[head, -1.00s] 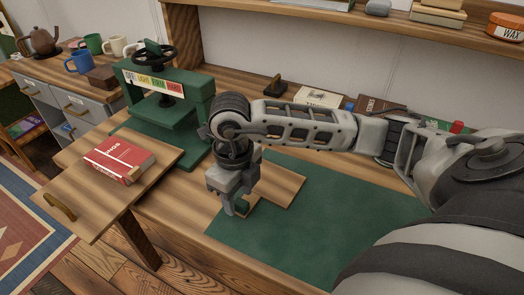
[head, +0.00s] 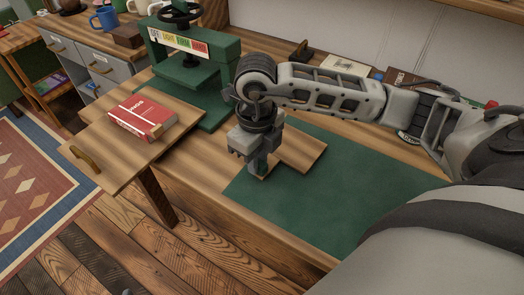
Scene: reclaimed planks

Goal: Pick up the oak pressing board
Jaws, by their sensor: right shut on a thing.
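The oak pressing board (head: 300,150) is a flat, pale brown wooden board lying on the left part of the green mat (head: 345,195). My right gripper (head: 259,166) points down at the board's near left part and is shut on it. The gripper and wrist hide some of the board. I cannot tell any gap between board and mat. My left gripper is not in view.
A green press (head: 188,90) with a wheel and a coloured label strip stands behind left. A red book (head: 143,118) lies on a handled wooden leaf (head: 110,165) jutting out at the left. Books line the back. The mat's right part is clear.

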